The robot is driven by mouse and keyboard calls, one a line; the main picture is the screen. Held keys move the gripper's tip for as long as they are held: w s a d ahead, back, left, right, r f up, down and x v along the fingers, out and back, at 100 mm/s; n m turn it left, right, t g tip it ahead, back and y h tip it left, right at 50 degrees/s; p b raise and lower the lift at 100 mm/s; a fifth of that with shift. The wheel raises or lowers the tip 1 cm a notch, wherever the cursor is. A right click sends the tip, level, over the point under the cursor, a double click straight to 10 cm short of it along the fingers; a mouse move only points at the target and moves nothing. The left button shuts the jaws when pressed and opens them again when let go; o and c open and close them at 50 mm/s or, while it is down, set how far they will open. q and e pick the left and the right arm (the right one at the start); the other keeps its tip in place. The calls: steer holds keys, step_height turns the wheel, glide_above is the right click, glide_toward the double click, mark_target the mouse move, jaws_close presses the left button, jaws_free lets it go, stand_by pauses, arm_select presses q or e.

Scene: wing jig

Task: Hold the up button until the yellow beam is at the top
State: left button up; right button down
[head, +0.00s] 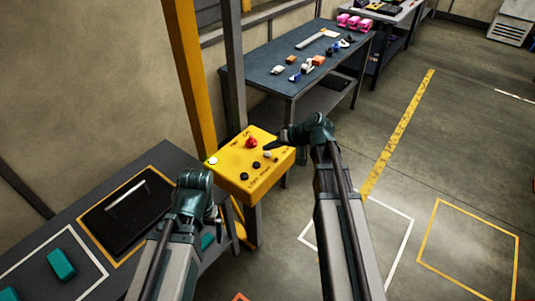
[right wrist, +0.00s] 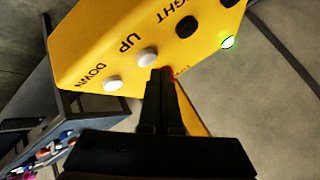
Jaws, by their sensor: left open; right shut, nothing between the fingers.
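The yellow control box (head: 232,178) stands in the middle of the head view, with a red knob (head: 251,143) and several small buttons. In the right wrist view, the white up button (right wrist: 148,56) is beside the label UP, and the white down button (right wrist: 113,83) is beside DOWN. My right gripper (head: 270,147) is shut and empty over the box. Its fingertips (right wrist: 164,74) appear close to the up button; contact cannot be told. My left gripper (head: 216,212) is open, low in front of the box. I cannot identify the yellow beam for certain; a yellow upright (head: 184,65) rises behind the box.
A dark bench (head: 165,158) with a black tray (head: 108,224) and teal block (head: 61,264) is at left. A blue-topped table (head: 260,75) with several small parts stands behind. Open floor with yellow and white markings lies to the right.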

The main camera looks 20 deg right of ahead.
mark_target(270, 155)
steer(key=shift+f, duration=0.3)
steer(key=shift+f+b, duration=0.45)
steer(key=shift+b, duration=0.2)
stand_by(0.4)
steer(key=shift+r, duration=0.1)
stand_by(5.4)
steer(key=shift+r+p, duration=0.8)
steer(key=shift+p, duration=0.1)
step_height(270, 155, up, 5)
steer(key=p, duration=0.5)
